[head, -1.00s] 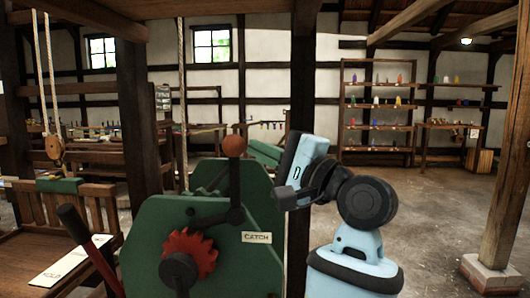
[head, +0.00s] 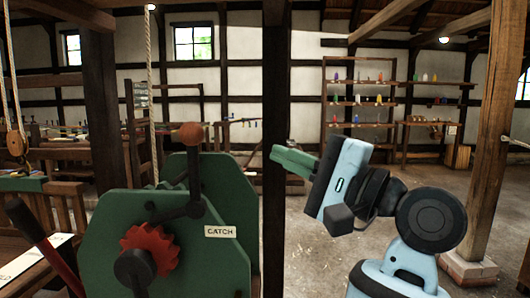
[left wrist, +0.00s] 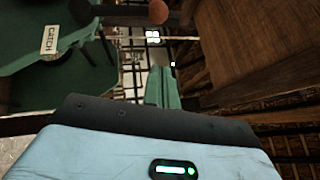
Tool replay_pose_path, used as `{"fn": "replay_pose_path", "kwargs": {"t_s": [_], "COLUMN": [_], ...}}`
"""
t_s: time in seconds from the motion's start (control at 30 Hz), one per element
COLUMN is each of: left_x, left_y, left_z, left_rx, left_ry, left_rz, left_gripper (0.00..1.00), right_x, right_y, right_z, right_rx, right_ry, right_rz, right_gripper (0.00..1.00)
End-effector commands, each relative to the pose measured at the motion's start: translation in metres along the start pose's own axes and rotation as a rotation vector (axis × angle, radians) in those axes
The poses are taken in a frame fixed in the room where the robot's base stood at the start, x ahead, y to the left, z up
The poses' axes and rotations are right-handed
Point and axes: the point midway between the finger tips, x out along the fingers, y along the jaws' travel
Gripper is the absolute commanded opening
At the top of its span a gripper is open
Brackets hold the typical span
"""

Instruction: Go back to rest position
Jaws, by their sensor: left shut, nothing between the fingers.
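My left gripper (head: 278,152) is at the middle of the head view, pointing left, with its green fingers together and empty. In the left wrist view its fingers (left wrist: 162,88) also show closed, side by side. It is to the right of the green winch (head: 105,240) and apart from it as far as I can see. The winch carries a red gear wheel (head: 153,247), a dark catch lever (head: 194,180) with an orange-brown ball, standing upright, and a white CATCH label (head: 220,231). My right gripper is not in view.
A dark post (head: 275,110) stands behind the gripper, and a wooden post (head: 490,150) on a brick foot stands at the right. A black-gripped lever (head: 28,218) rises left of the winch. Shelves (head: 360,112) stand at the far wall. Open floor lies at the right.

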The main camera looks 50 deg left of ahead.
Motion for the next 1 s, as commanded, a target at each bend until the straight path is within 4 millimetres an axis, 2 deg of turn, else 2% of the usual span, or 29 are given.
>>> {"fn": "replay_pose_path", "kwargs": {"t_s": [0.2, 0.8, 0.93, 1.0], "left_x": [-0.015, -0.016, -0.018, -0.021], "left_y": [-0.001, -0.001, 0.005, 0.013], "left_z": [0.0, 0.0, -0.004, -0.009], "left_rx": [0.0, 0.0, 0.058, 0.146], "left_ry": [0.001, 0.0, -0.009, -0.02], "left_rz": [0.001, 0.0, -0.044, -0.111], "left_gripper": [0.0, 0.0, 0.0, 0.0], "right_x": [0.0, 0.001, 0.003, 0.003], "right_y": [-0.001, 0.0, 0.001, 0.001], "right_z": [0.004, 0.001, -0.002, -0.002], "right_rx": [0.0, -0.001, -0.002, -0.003], "right_ry": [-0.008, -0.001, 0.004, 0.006], "right_rz": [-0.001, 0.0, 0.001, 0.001], "right_gripper": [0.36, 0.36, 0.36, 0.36]}}
